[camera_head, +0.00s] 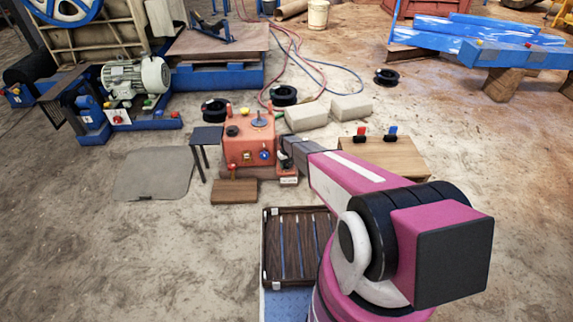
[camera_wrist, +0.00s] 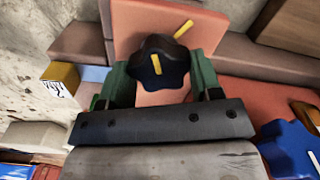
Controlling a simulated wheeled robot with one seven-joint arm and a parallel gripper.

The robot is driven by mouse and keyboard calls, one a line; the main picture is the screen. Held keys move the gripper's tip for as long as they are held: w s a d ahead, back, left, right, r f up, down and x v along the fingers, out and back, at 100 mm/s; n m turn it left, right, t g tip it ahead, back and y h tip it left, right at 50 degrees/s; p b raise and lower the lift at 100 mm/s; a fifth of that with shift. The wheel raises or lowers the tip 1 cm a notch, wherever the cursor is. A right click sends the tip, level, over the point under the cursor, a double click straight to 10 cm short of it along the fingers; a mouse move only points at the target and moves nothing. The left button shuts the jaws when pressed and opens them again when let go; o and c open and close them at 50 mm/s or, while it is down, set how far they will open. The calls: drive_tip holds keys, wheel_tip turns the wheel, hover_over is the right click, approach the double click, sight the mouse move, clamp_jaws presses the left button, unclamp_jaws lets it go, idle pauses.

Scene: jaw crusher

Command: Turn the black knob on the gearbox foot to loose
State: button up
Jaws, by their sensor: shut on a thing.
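The black knob (camera_wrist: 170,55) is star-shaped with a yellow line on its face. It sits on an orange plate (camera_wrist: 130,25) in the wrist view. The knob's line stands nearly upright, while a yellow mark (camera_wrist: 183,29) on the plate lies up and right, slanting right, out of line with it. My gripper (camera_wrist: 160,76) has its green fingers on both sides of the knob, shut on it. In the head view the orange-red gearbox (camera_head: 248,140) stands at centre; my arm's end reaches its right side and the knob cannot be made out clearly there.
A blue part (camera_wrist: 290,148) is close at lower right in the wrist view, and a yellow block (camera_wrist: 61,79) with a label is at left. A wooden box (camera_head: 385,158) with red and blue handles stands right of the gearbox. A slatted crate (camera_head: 266,250) lies in front.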

drive_tip(key=n, duration=0.8)
drive_tip(key=shift+n, duration=0.6)
drive_tip(key=o, duration=0.9)
drive_tip(key=shift+r, duration=0.15)
wheel_tip(320, 180, up, 11)
drive_tip(key=shift+f, duration=0.2)
drive_tip(key=shift+s, duration=0.1)
